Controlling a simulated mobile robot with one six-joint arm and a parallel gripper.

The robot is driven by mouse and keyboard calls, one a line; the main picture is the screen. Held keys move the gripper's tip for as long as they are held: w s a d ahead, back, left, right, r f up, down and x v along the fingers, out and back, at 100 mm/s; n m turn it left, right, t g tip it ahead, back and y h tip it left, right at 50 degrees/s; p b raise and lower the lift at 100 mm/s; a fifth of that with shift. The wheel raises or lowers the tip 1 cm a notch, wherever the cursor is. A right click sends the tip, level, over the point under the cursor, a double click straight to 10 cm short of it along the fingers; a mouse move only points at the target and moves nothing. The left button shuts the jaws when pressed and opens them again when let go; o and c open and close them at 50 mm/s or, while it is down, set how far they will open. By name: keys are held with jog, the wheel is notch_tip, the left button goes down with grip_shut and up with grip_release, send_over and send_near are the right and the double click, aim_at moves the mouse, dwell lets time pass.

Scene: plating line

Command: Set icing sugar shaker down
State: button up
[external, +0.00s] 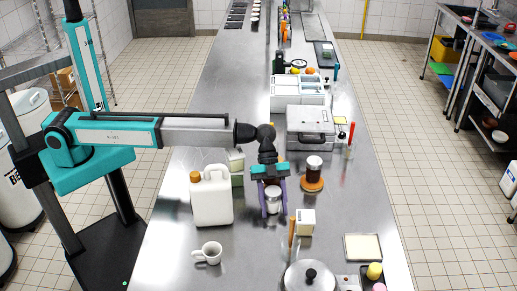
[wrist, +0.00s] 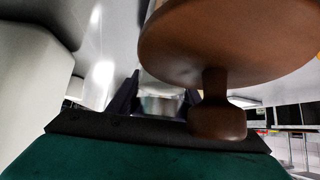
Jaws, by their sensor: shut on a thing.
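The icing sugar shaker (external: 273,201) is a small pale, silvery cylinder. It stands upright between the fingers of my gripper (external: 270,198), which points down over the steel counter. My gripper is shut on it. Whether its base touches the counter or hangs just above it, I cannot tell.
A white jug (external: 212,200) with an orange cap stands close left. A small cream block (external: 306,222), a mug (external: 208,253) and a lidded pan (external: 309,277) stand nearer the front.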

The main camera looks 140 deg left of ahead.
aim_at(272, 186)
jog(key=shift+f, duration=0.1)
jog(key=o, duration=1.3)
jog(key=shift+c, duration=0.2)
jog(key=shift+r, duration=0.2)
jog(key=shift+s+a+r, duration=0.15)
jog(key=shift+s, duration=0.05)
jog(key=b+v, duration=0.3)
jog(key=v, duration=0.8)
jog(key=shift+s+r, duration=0.1)
jog(key=shift+r, duration=0.05)
